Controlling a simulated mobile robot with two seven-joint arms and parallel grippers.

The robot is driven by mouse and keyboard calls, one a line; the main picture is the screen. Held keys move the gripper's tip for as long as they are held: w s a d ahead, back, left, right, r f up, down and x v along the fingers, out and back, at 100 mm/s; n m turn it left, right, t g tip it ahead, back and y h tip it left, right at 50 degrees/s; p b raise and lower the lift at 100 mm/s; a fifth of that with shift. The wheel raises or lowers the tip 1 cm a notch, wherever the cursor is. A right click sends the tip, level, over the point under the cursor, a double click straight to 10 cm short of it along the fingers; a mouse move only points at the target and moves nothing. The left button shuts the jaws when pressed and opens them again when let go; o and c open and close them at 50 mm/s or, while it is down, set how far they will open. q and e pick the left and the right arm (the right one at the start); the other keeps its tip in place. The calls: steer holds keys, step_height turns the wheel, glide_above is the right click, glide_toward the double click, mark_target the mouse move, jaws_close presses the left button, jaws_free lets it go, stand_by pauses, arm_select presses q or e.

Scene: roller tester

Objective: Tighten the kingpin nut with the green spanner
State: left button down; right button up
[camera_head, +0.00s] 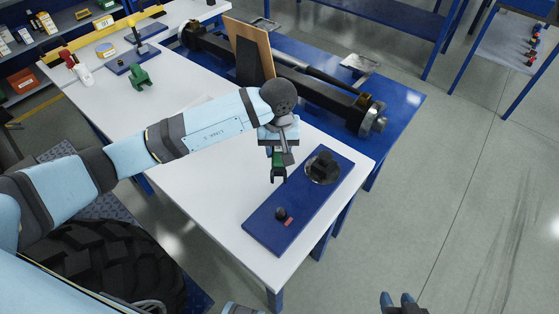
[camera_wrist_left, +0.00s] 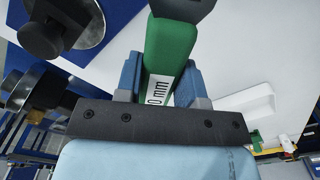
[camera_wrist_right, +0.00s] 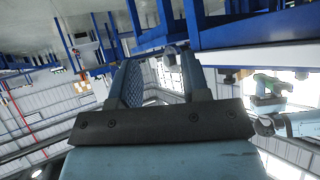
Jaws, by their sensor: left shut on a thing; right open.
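My left gripper (camera_head: 279,142) is shut on the green spanner (camera_head: 279,158), which hangs with its dark jaw end down above the white table. In the left wrist view the spanner's green handle (camera_wrist_left: 172,48), with a white label reading partly "mm", sits between the fingers (camera_wrist_left: 158,78). Right of the spanner, a black nut-like part (camera_head: 323,163) stands on a round metal disc on the blue plate (camera_head: 300,196). It also shows in the left wrist view (camera_wrist_left: 42,36), apart from the spanner. My right gripper (camera_head: 400,303) is open and empty, off the table.
A small black knob with a red tag (camera_head: 281,213) is at the plate's near end. An axle (camera_head: 320,95) lies on a blue bench behind, beside a brown board (camera_head: 250,46). Another green object (camera_head: 139,78) stands at the table's far left. Floor at right is clear.

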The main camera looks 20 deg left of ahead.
arm_select(q)
steer(key=shift+w+d+f, duration=0.1)
steer(key=shift+w+d, duration=0.05)
arm_select(e)
steer(key=shift+a+f, duration=0.1)
steer(key=shift+f, duration=0.05)
arm_select(q)
steer(key=shift+f+b, duration=0.15)
steer(key=shift+b, duration=0.35)
steer(key=shift+s+f+b, duration=0.3)
steer(key=shift+f+b, duration=0.35)
steer(key=shift+f, duration=0.15)
steer(key=shift+s+d+f+b, duration=0.1)
steer(key=shift+s+f+b, duration=0.1)
steer(key=shift+f+b, duration=0.45)
steer(key=shift+s+d+f+b, duration=0.15)
steer(key=shift+f+b, duration=0.15)
steer(key=shift+f, duration=0.25)
steer(key=shift+s+f, duration=0.1)
steer(key=shift+f, duration=0.15)
arm_select(e)
steer(key=shift+w+a+f, duration=0.15)
steer(key=shift+a+f, duration=0.05)
steer(key=shift+f, duration=0.85)
